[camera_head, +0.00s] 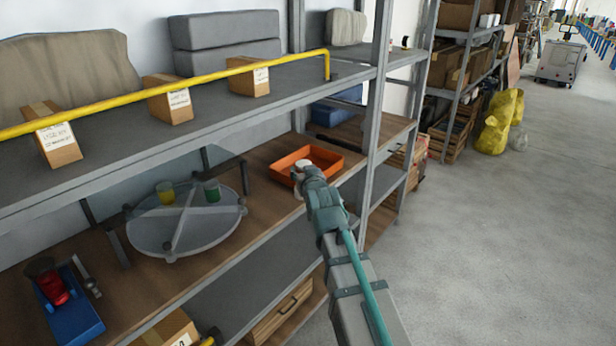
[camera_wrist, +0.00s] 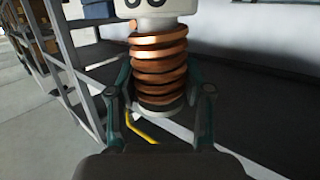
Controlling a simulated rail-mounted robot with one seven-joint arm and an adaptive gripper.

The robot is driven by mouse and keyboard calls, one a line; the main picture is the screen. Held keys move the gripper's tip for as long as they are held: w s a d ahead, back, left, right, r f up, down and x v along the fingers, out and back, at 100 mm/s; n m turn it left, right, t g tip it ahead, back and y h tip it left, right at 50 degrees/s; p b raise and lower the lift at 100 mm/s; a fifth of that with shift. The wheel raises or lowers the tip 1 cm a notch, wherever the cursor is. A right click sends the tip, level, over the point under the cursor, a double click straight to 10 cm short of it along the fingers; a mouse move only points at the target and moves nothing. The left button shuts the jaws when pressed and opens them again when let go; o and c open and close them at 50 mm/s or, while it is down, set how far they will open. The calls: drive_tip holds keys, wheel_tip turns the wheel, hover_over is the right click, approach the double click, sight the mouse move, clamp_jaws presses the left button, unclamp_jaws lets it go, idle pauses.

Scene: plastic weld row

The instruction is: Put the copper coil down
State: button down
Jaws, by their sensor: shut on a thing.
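The copper coil (camera_wrist: 160,62) fills the middle of the wrist view. It is wound around an upright core between a white cap with dark holes and a grey base. My gripper (camera_wrist: 160,85) is shut on it, with one teal finger on each side. I cannot tell whether the coil touches the tray or shelf.
A blue stand (camera_head: 75,318) with a red part is at the lower left. The upper shelf with a yellow rail (camera_head: 215,75) overhangs. A metal post (camera_head: 375,120) stands right of the tray.

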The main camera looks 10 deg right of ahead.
drive_tip(key=w+a+f+m+g+h+b, duration=0.1)
drive_tip(key=w+a+m+h+b, duration=0.2)
drive_tip(key=w, duration=0.6)
drive_tip(key=w+a+f+m+h+b, duration=0.15)
drive_tip(key=w+h, duration=0.25)
drive_tip(key=w, duration=0.4)
drive_tip(key=w+d+f+m+g+h+p, duration=0.2)
drive_tip(key=w+d+m+h, duration=0.15)
drive_tip(key=w+d, duration=0.45)
drive_tip(key=shift+w+f+p, duration=0.4)
drive_tip(key=shift+w+f, duration=0.45)
drive_tip(key=shift+f, duration=0.6)
drive_tip(key=shift+w+f+p, duration=0.35)
drive_tip(key=shift+w+f, duration=0.5)
drive_tip(key=shift+f, duration=0.6)
drive_tip(key=shift+w+f+p, duration=0.4)
drive_tip(key=shift+w+f, duration=0.45)
drive_tip(key=shift+f, duration=0.6)
drive_tip(key=shift+c, duration=2.4)
unclamp_jaws()
drive_tip(key=shift+f, duration=0.1)
